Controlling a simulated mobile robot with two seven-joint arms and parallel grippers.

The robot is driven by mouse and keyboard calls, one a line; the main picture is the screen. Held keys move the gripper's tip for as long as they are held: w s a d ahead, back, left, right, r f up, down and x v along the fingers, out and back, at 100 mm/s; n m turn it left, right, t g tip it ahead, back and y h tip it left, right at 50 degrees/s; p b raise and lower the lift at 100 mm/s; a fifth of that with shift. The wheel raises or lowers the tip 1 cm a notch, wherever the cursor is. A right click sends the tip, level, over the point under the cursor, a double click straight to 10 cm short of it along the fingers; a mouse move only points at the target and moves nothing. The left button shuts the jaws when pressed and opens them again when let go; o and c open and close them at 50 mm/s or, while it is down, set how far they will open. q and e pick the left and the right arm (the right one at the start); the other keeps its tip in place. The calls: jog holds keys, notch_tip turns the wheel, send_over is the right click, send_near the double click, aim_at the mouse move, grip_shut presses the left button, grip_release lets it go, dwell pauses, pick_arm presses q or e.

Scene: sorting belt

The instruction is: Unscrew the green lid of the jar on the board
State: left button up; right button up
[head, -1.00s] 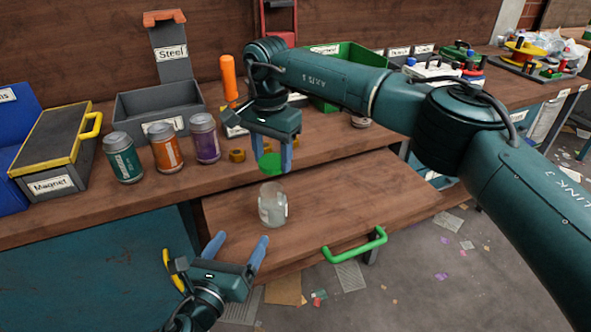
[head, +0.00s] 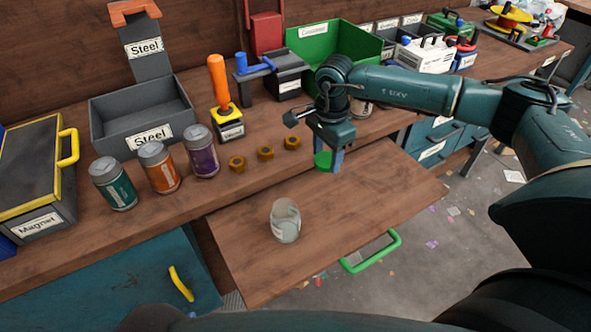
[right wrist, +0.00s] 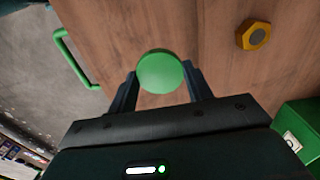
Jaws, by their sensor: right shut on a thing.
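The glass jar (head: 285,222) stands open and upright on the wooden pull-out board (head: 240,250) in the head view. My right gripper (head: 331,162) is shut on the green lid (head: 322,160), behind and to the right of the jar and apart from it. In the right wrist view, the round lid (right wrist: 160,72) sits between the two fingers of my right gripper (right wrist: 160,88). The jar is not in the wrist view. My left gripper is not in view.
A green handle (head: 372,252) is on the board's front. Several brass nuts (head: 265,154) and cans, including a purple one (head: 201,152), stand on the bench behind. A green bin (head: 340,52) is at the back. The board around the jar is clear.

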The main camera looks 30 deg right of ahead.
aim_at(325, 192)
jog(key=f, duration=1)
jog(key=shift+s+d, duration=0.1)
jog(key=shift+d, duration=0.1)
jog(key=shift+f, duration=0.2)
jog(key=o, duration=1.1)
jog(key=shift+r, duration=0.1)
notch_tip(325, 192, up, 12)
jog(key=shift+f, duration=0.15)
jog(key=shift+r, duration=0.3)
